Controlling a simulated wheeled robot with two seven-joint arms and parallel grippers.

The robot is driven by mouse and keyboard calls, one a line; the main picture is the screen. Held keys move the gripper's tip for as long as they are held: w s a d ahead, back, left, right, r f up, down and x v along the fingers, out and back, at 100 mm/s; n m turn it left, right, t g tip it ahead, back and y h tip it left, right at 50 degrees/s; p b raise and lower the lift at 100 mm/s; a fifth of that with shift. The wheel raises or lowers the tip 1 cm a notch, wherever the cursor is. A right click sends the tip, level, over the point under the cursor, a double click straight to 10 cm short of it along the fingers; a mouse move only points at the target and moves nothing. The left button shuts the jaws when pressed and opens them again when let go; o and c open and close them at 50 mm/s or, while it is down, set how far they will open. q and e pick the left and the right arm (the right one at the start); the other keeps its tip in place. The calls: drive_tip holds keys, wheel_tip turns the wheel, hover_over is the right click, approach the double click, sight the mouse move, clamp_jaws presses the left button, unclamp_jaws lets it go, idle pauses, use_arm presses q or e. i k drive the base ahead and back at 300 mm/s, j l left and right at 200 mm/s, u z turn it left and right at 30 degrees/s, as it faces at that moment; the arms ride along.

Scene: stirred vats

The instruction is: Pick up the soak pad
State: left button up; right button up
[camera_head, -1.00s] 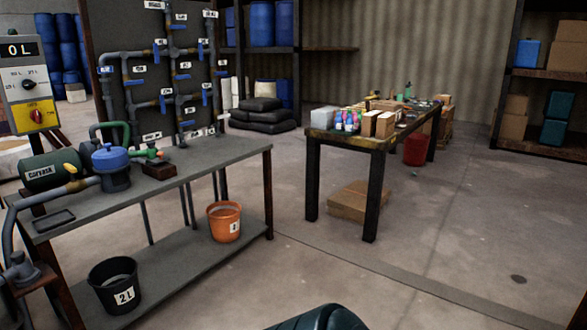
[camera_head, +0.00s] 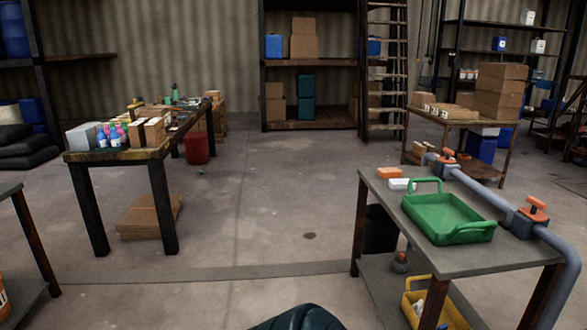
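No object is clearly recognizable as the soak pad. On the grey table (camera_head: 470,262) at the right, a small orange block (camera_head: 390,173) and a small white block (camera_head: 402,185) lie side by side at the far left corner. They are too small to tell whether either is the pad. A green tray (camera_head: 450,218) with raised handles sits to their right on the same table and looks empty. Neither of my grippers is in view.
Grey pipes with orange-handled valves (camera_head: 537,207) run along the table's right side. A yellow bin (camera_head: 435,308) stands on its lower shelf. A cluttered wooden table (camera_head: 157,155) stands at the left. Open concrete floor (camera_head: 270,200) lies between the two tables.

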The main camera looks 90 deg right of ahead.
sight(391, 172)
drive_tip(key=z, duration=3.4)
